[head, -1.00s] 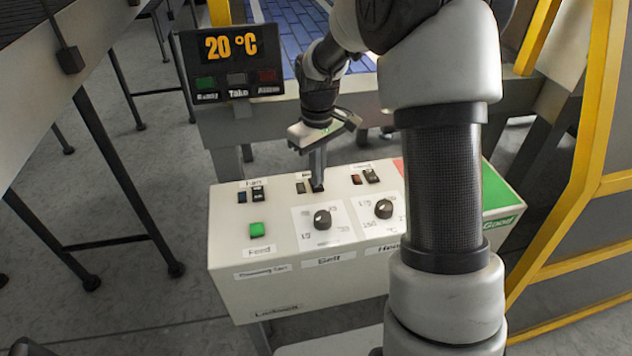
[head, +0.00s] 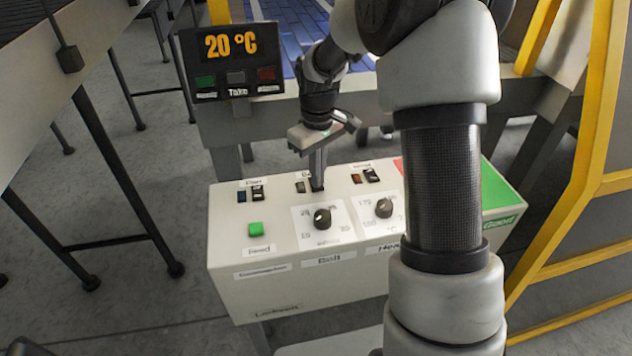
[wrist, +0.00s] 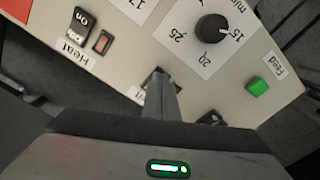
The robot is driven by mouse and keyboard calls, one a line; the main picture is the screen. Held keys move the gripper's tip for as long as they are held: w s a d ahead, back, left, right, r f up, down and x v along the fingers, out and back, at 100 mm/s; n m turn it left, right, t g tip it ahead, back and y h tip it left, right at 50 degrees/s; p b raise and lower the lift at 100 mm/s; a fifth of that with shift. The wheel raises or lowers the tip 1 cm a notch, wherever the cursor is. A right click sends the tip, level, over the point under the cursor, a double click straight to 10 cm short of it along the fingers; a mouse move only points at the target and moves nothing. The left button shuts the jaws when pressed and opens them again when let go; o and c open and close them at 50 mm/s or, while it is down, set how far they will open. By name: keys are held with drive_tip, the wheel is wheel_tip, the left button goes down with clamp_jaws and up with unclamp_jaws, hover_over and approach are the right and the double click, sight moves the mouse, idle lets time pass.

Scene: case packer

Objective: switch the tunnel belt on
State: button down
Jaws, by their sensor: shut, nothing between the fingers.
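The control box (head: 300,285) has three rocker switches along its back edge. My gripper (head: 317,186) points down with its fingers shut and empty, its tips at the middle switch, the one above the "Belt" dial (head: 322,218). In the wrist view the shut fingers (wrist: 160,85) cover most of that belt switch (wrist: 152,76), so its position is hidden. I cannot tell whether the tips touch it. A small dark lamp window (head: 300,187) beside it looks unlit.
The fan switch (head: 257,194) is left of my gripper and the heat switch (head: 371,175) right, with a reddish lamp (head: 356,179). A green Feed button (head: 256,229) and heat dial (head: 384,208) sit in front. A display (head: 232,62) reads 20 °C. A yellow frame (head: 590,150) stands right.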

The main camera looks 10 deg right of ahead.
drive_tip(key=shift+f, duration=0.45)
drive_tip(key=shift+r+p, duration=2.45)
drive_tip(key=shift+r, duration=1.05)
drive_tip(key=s+r+m+t+p, duration=0.1)
drive_tip(key=s+r, duration=0.4)
drive_tip(key=r, duration=0.3)
drive_tip(key=s+r+m+t+p, duration=0.2)
drive_tip(key=s+r, duration=0.4)
drive_tip(key=r, duration=0.2)
drive_tip(key=s+r+m+t+p, duration=0.1)
drive_tip(key=s+r, duration=0.2)
drive_tip(key=s, duration=0.4)
drive_tip(key=s+r+m+t, duration=0.1)
drive_tip(key=s+r+m, duration=0.1)
drive_tip(key=s, duration=0.5)
drive_tip(key=shift+r+t+p, duration=0.3)
drive_tip(key=shift+r+p, duration=0.05)
drive_tip(key=shift+r, duration=0.25)
